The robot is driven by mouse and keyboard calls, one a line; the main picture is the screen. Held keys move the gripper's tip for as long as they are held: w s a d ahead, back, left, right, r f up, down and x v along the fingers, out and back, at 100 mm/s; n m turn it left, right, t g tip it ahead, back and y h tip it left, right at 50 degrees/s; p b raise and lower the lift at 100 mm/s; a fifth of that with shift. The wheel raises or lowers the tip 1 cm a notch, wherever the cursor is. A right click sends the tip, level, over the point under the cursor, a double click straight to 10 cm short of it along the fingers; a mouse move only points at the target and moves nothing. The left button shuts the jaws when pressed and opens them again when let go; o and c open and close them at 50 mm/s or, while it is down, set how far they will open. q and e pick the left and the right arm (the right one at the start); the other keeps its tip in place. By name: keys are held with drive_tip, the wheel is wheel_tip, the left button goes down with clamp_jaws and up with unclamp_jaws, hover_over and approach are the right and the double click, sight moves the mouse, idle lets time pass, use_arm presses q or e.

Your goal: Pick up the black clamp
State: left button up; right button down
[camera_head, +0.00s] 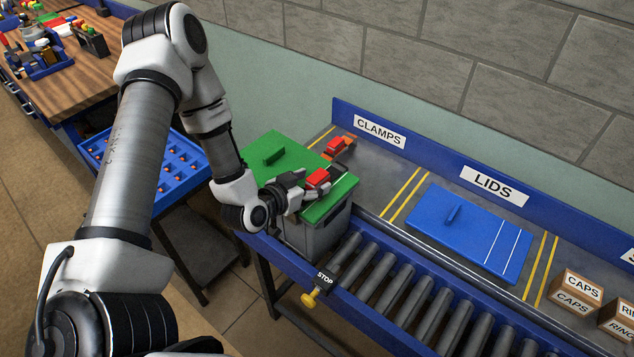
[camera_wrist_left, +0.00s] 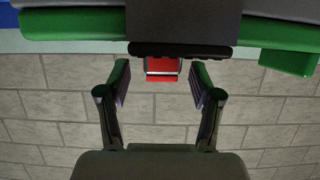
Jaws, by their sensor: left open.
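A black clamp (camera_wrist_left: 184,22) with a red part (camera_wrist_left: 163,66) sits at the edge of the green lid of a grey box. Its red part shows in the head view (camera_head: 318,178); its black body is hard to make out there. My left gripper (camera_head: 296,190) is just left of the red part, low over the lid. In the left wrist view the gripper (camera_wrist_left: 160,82) is open, with one finger on each side of the red part and visible gaps between. My right gripper is out of view.
A red and orange clamp (camera_head: 338,147) lies behind the box near the CLAMPS sign. The green lid (camera_head: 262,148) has a raised handle. A blue lid (camera_head: 470,232) lies right, beyond rollers (camera_head: 395,295). A blue tray (camera_head: 172,178) stands left behind my arm.

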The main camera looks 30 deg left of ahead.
sight(313, 181)
use_arm(q)
drive_tip(key=x, duration=0.3)
drive_tip(key=shift+s, duration=0.1)
drive_tip(key=shift+w+f, duration=0.2)
drive_tip(key=shift+s+r, duration=0.2)
drive_tip(key=shift+s, duration=0.1)
drive_tip(key=c, duration=1)
clamp_jaws()
drive_tip(key=shift+w, duration=0.1)
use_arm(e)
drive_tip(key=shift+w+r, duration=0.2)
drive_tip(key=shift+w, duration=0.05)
